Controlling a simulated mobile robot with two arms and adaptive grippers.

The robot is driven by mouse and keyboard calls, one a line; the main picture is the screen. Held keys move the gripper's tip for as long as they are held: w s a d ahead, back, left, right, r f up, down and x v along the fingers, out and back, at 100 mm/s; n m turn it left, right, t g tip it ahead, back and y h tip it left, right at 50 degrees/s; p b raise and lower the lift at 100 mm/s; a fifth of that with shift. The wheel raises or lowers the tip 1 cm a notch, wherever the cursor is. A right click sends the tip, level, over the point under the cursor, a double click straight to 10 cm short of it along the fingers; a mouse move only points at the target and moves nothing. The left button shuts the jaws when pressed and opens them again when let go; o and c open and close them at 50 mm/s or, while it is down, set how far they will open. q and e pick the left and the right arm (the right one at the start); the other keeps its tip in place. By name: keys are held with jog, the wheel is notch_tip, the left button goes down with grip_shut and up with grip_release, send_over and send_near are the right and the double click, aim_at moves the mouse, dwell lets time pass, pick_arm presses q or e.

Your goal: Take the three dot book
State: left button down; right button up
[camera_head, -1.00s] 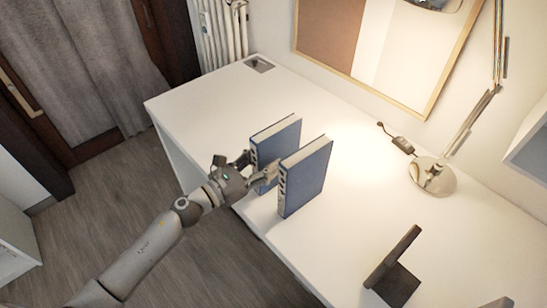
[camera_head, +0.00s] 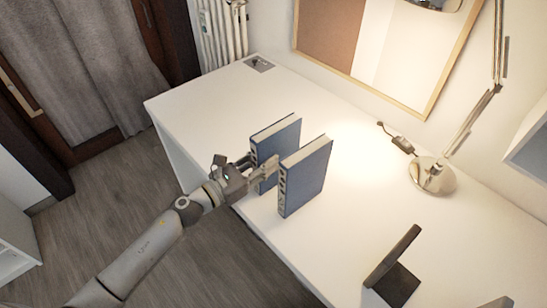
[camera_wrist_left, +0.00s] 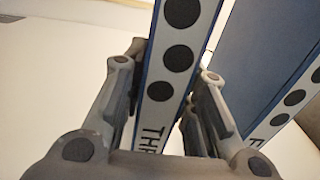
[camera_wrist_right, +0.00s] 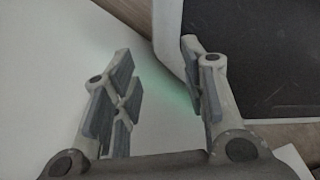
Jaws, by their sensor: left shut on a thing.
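The three dot book (camera_head: 277,139) is blue with a white spine and stands upright on the white desk, the left of two books in the head view. In the left wrist view its spine (camera_wrist_left: 166,75) shows three dark dots and letters beginning "THR". My left gripper (camera_head: 258,168) is shut on this book, one finger on each side of the spine. My right gripper (camera_wrist_right: 155,75) shows only in the right wrist view, open and empty, its fingers wide apart.
A second blue book (camera_head: 306,176) stands upright close beside the held one, with a narrow gap. A dark stand (camera_head: 393,270) and a lamp (camera_head: 432,177) are further right on the desk (camera_head: 205,105). The desk left of the books is clear.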

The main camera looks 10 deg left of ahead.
notch_tip(320, 180, up, 3)
jog(key=p, duration=0.3)
jog(key=shift+a+r, duration=0.1)
jog(key=shift+r, duration=0.1)
dwell(0.4)
dwell(0.3)
